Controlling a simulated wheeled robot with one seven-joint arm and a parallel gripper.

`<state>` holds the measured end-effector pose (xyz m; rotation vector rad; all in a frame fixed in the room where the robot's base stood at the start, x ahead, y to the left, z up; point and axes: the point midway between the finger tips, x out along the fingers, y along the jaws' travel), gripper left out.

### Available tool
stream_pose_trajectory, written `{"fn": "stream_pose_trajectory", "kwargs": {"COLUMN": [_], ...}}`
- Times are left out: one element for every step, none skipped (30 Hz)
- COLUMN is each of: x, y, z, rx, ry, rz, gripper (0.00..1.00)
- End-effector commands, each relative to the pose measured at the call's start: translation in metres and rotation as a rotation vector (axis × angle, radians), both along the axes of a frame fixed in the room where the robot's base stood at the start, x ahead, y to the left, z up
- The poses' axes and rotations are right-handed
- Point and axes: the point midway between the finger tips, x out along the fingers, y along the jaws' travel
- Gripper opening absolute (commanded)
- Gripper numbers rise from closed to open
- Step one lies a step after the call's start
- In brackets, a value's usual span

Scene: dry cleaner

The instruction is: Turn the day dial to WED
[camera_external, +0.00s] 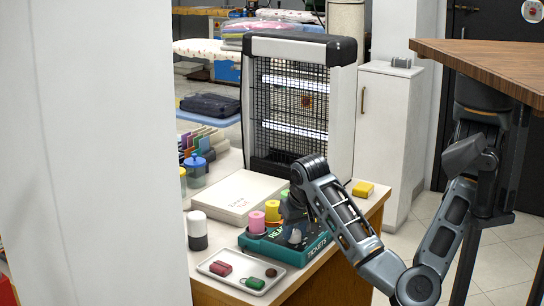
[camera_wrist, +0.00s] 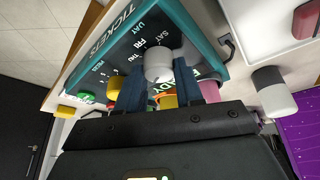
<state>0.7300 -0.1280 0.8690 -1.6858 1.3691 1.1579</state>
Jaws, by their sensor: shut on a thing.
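The day dial (camera_wrist: 158,65) is a round light-grey knob on the dark face of a teal ticket box (camera_wrist: 200,28). Day letters such as SAT, FRI and THU run around it; I cannot make out WED or which day it points to. My gripper (camera_wrist: 160,80) has one dark finger on each side of the knob and is shut on it. In the external view the teal box (camera_external: 268,250) sits on the counter, with my gripper (camera_external: 294,232) pointing down over its face. The gripper and wrist hide most of the dial there.
Yellow (camera_external: 256,222) and pink rolls stand close behind the gripper. A white tray (camera_external: 222,258) with small coloured items lies in front of the box, a white-and-black cylinder (camera_external: 197,230) to its left. A flat white box (camera_external: 238,197) lies behind; a heater (camera_external: 296,105) stands further back.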

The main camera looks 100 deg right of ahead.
Motion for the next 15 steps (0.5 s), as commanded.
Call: {"fn": "stream_pose_trajectory", "kwargs": {"x": [-0.0003,-0.0002,0.0000,0.0001,0.0002,0.0003,0.0002,0.0003,0.0004,0.0006,0.0007,0.0008,0.0007,0.0008,0.0009], "y": [-0.0007,-0.0006,-0.0007,-0.0007,-0.0007,-0.0006,-0.0006,-0.0008,-0.0010,-0.0009,-0.0008,-0.0006,-0.0004,-0.0005,-0.0004], "z": [0.0006,0.0005,0.0005,0.0006,0.0005,0.0003,0.0001,0.0001,0.0001,0.0001,0.0001,0.0001,0.0001,0.0000,0.0000], "rx": [-0.001,0.000,0.001,0.000,-0.001,0.000,0.000,0.000,0.001,0.000,0.000,0.001,0.001,0.001,0.001], "ry": [0.005,0.005,0.004,0.003,0.004,0.004,0.005,0.003,0.003,0.003,0.003,0.003,0.004,0.003,0.002], "rz": [-0.043,-0.069,-0.103,-0.128,-0.152,-0.183,-0.206,-0.227,-0.254,-0.271,-0.290,-0.311,-0.325,-0.339,-0.355], "gripper": [0.06,0.06,0.06,0.06,0.06,0.06,0.06,0.06,0.06,0.06,0.06,0.06,0.06,0.06,0.06]}}
